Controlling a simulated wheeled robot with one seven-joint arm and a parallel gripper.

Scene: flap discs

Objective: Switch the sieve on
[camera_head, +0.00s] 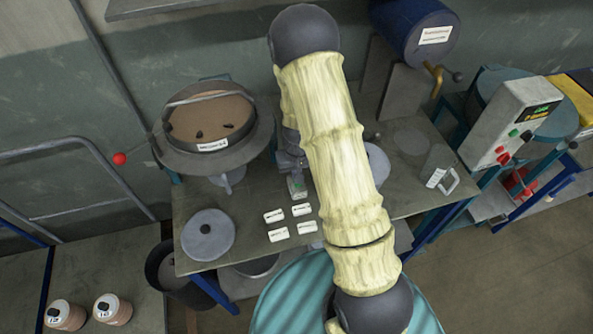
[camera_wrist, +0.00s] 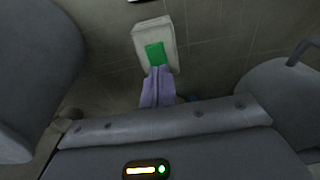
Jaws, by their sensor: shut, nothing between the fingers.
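The sieve (camera_head: 212,146) is a round dark metal pan at the left of the bench, holding brown material with a few dark lumps and bearing a white label. A small pale switch box with a green button (camera_head: 297,186) stands on the bench to its right. In the wrist view the green button (camera_wrist: 155,53) fills the lower middle of the switch box (camera_wrist: 141,38). My gripper (camera_wrist: 160,72) is shut and empty, its pale purple fingertips overlapping the button's lower edge. I cannot tell whether they touch it. In the head view my arm hides most of my gripper.
Several white label cards (camera_head: 279,234) and a grey round lid (camera_head: 208,235) lie on the bench (camera_head: 240,204). A blue drum (camera_head: 412,32) is behind.

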